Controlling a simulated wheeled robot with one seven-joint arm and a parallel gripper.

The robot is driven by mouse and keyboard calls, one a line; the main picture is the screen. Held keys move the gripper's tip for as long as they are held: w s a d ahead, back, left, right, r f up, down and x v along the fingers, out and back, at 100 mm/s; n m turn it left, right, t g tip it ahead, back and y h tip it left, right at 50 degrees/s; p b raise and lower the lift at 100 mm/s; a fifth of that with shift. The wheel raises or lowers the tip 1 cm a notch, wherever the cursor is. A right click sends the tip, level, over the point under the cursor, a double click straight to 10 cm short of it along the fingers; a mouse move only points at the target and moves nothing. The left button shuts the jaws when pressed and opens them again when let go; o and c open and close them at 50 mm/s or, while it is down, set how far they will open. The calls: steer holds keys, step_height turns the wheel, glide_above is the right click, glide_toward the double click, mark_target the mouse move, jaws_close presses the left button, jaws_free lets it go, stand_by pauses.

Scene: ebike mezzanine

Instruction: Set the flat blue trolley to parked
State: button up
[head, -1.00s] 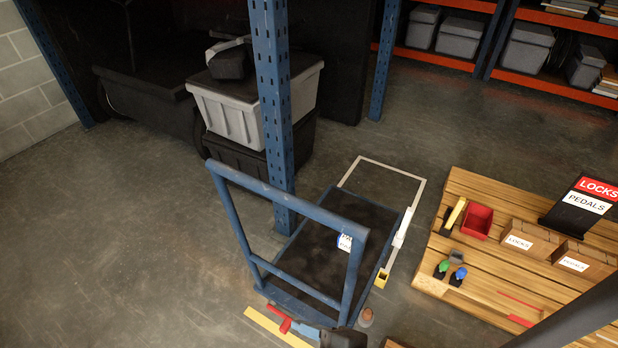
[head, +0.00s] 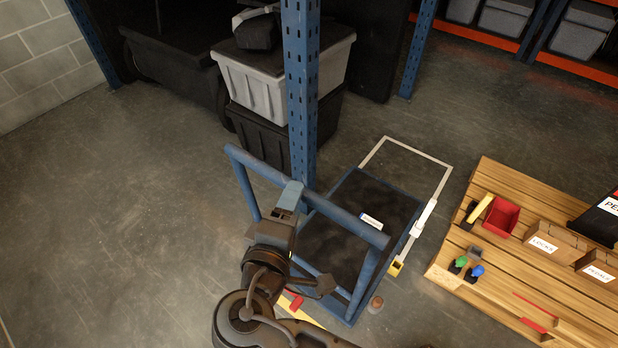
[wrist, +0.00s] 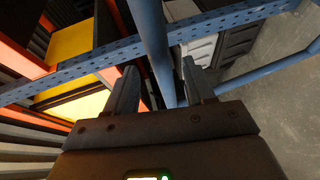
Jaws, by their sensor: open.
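The flat blue trolley (head: 355,300) stands on the floor, with a dark deck and a blue tubular push handle (head: 340,213) rising at its near end. Contact cannot be told. A red piece (head: 293,300) shows low at the trolley's near end, partly hidden.
A blue rack post (head: 301,90) stands close to the trolley's left side, with stacked bins (head: 262,85) behind it. A white outline (head: 420,150) lies beyond the deck. Floor at left is clear.

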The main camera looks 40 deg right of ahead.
steer(key=x, duration=0.6)
steer(key=shift+d+p, duration=0.15)
steer(key=shift+p, duration=0.15)
steer(key=shift+w+f, duration=0.1)
steer(key=shift+c, duration=0.4)
jaws_close()
